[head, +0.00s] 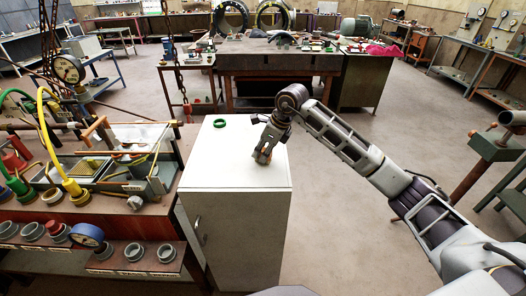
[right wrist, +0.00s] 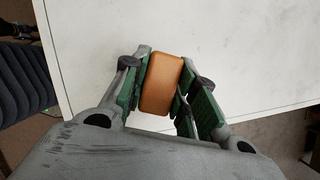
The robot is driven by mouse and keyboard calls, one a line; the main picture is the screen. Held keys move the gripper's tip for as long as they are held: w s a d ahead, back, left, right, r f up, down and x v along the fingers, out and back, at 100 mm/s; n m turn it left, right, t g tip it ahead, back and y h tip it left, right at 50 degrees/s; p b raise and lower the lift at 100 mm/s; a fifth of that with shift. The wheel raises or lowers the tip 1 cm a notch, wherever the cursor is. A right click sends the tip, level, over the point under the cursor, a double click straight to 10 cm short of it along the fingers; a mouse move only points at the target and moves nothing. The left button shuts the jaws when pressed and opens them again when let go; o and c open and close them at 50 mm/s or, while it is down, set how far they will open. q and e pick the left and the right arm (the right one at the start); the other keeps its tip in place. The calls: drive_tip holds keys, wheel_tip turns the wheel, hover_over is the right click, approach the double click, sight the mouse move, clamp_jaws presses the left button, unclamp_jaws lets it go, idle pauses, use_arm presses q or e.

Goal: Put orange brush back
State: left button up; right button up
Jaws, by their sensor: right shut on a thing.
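My right gripper (head: 264,152) is low over the right part of the white cabinet top. In the right wrist view my right gripper (right wrist: 160,92) has its green-padded fingers closed on both sides of the orange brush (right wrist: 162,82). Only an orange block-shaped part of the brush shows there; its bristles are hidden. In the head view a little of the orange shows between the fingers. I cannot tell whether the brush touches the cabinet top. My left gripper is not in view.
The white cabinet (head: 240,230) has a mostly bare top, with a green ring (head: 220,123) near its back edge. A cluttered workbench (head: 100,190) with gauges, hoses and pipe rings stands to the left. Open floor (head: 345,220) lies to the right.

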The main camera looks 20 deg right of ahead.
drive_tip(key=shift+f, duration=0.15)
drive_tip(key=o, duration=1)
drive_tip(key=b+v, duration=0.1)
drive_tip(key=v, duration=1.1)
drive_tip(key=shift+w, duration=0.1)
